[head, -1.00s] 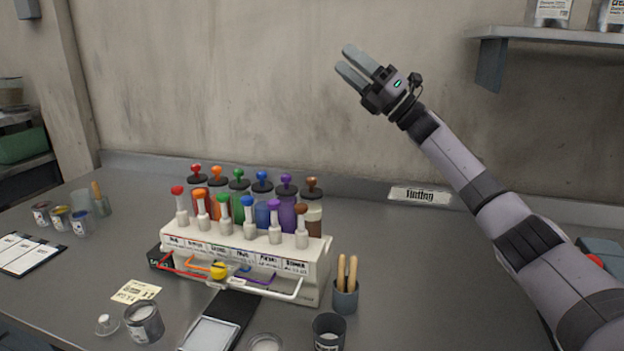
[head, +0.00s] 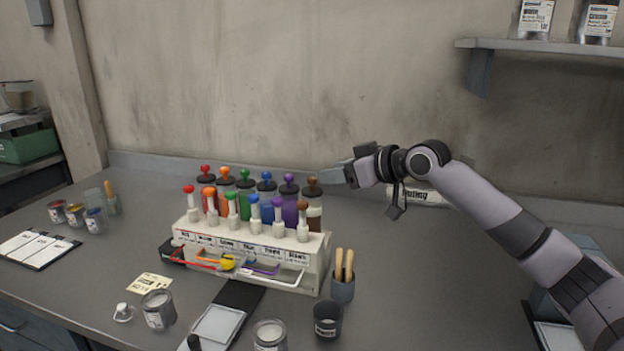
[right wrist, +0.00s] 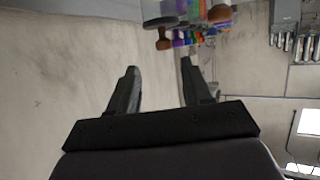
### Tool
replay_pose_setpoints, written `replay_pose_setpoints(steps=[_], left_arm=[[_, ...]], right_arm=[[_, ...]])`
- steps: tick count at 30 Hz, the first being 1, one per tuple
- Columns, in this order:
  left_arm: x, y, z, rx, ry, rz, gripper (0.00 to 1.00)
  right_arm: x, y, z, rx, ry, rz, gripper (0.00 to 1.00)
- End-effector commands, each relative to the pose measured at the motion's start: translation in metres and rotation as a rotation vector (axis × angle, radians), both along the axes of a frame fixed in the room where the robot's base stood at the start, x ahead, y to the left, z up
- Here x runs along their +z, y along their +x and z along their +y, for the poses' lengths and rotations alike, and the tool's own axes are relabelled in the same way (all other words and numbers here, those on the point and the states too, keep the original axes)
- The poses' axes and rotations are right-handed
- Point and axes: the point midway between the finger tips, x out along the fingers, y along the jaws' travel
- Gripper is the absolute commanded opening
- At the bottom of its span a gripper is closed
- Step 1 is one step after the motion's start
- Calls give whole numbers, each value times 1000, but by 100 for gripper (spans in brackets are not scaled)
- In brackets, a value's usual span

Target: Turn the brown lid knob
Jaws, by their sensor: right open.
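The brown lid knob (head: 312,181) tops the black lid of the rightmost jar in the back row behind the white rack. It also shows in the right wrist view (right wrist: 163,43), where the scene appears upside down, with the black lid (right wrist: 160,22) above it. My right gripper (head: 338,173) is open and empty, just right of the knob at about its height. In the right wrist view the two fingers (right wrist: 159,66) point toward the knob, which lies just past the tips, roughly between them. My left gripper is not in view.
Other jars with coloured knobs stand left of the brown one. A brown-topped dispenser (head: 303,207) stands close in front, in the white rack (head: 313,262). A label plate (head: 425,197) lies behind my right wrist. A cup with wooden sticks (head: 343,290) is at the rack's right.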

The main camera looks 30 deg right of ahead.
Motion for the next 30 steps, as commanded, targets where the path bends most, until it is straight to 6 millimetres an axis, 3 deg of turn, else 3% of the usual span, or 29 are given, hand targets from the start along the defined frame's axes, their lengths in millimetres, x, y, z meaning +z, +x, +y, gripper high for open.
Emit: replay_pose_setpoints(steps=[5,18,30], left_arm=[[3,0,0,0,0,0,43],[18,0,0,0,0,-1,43],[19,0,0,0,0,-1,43]], right_arm=[[-6,2,8,13,25,34,49],[-26,51,22,13,22,30,49],[-32,59,24,12,17,29,49]])
